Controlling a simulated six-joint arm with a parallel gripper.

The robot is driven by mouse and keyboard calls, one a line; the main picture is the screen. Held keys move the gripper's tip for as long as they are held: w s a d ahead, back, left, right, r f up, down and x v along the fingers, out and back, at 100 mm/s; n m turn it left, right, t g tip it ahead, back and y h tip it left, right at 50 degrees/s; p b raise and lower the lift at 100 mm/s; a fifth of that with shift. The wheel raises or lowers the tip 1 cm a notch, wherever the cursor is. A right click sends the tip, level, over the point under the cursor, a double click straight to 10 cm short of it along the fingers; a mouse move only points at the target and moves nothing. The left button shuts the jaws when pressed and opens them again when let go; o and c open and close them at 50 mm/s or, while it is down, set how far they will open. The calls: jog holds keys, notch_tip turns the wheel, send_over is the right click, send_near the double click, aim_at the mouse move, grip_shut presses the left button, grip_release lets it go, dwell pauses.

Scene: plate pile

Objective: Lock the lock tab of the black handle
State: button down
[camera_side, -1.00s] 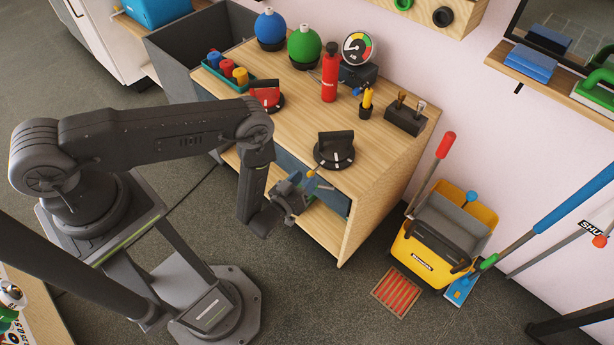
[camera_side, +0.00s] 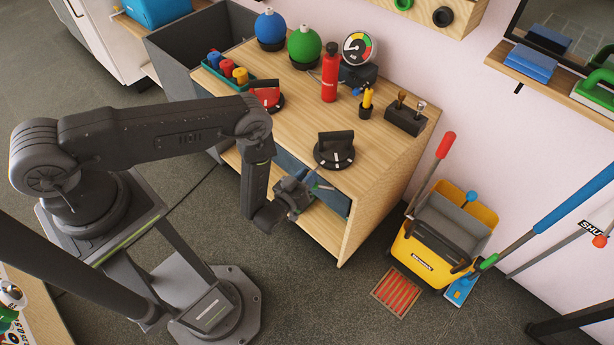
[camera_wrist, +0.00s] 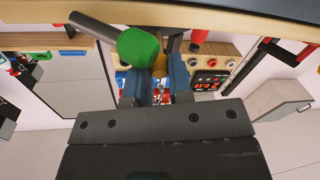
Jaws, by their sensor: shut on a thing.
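The black handle (camera_side: 336,138) stands upright on its round black base near the front edge of the bench top. My gripper (camera_side: 309,182) is below and left of it, at the bench front by the dark blue drawer. In the wrist view, my gripper's two blue-grey fingers (camera_wrist: 156,88) are shut on a small yellowish part that is mostly hidden. A green knob-like end (camera_wrist: 137,46) on a grey rod lies just in front of the fingers. I cannot make out which part is the lock tab.
The wooden bench (camera_side: 392,158) also bears a red handle (camera_side: 266,95), a red bottle (camera_side: 330,75), a gauge (camera_side: 357,48) and a black block with two levers (camera_side: 405,115). A yellow mop bucket (camera_side: 437,254) stands on the floor at right.

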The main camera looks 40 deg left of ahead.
jog(key=r+g, duration=0.1)
jog(key=g, duration=0.1)
jog(key=r+g, duration=0.1)
jog(key=g, duration=0.1)
jog(key=shift+w+a, duration=0.1)
jog(key=shift+w, duration=0.25)
jog(key=shift+w+r+g+h, duration=0.2)
jog(key=shift+w+r+g, duration=0.15)
jog(key=shift+g, duration=0.6)
jog(key=shift+w+r+g+h, duration=0.25)
jog(key=shift+r+g, duration=0.1)
jog(key=shift+g, duration=0.6)
jog(key=c, duration=1)
grip_release()
jog(key=shift+r, duration=0.1)
jog(key=v, duration=1.3)
jog(key=shift+s+r, duration=0.2)
jog(key=shift+r, duration=0.15)
